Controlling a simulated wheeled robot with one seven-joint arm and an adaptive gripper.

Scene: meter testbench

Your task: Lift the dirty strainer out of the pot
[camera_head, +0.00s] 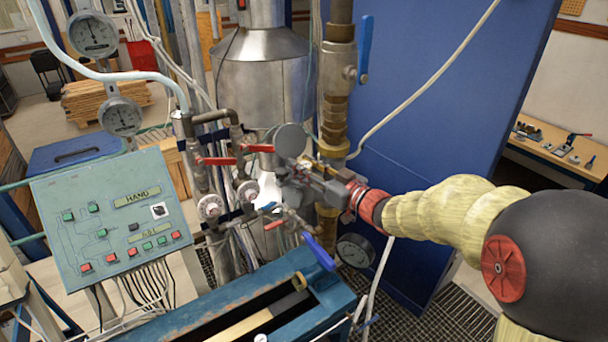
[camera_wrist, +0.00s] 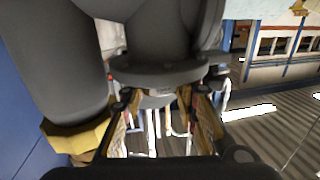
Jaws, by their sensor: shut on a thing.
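My gripper (camera_head: 296,172) is in the middle of the head view, among the pipes and valves. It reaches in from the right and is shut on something. A round dark grey part (camera_head: 290,140) stands at its fingertips; it may be the strainer, but I cannot tell for sure. In the wrist view my gripper (camera_wrist: 160,115) has a finger on each side of a grey piece (camera_wrist: 155,101), under a large dark grey body (camera_wrist: 160,70). I cannot make out the pot clearly; the fingers and the grey part hide what lies behind.
Red-handled valves (camera_head: 216,161) are close left of the gripper. A vertical brass-fitted pipe (camera_head: 337,100) stands just behind it. A control panel (camera_head: 110,215) is at left, a blue bench frame (camera_head: 215,310) in front.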

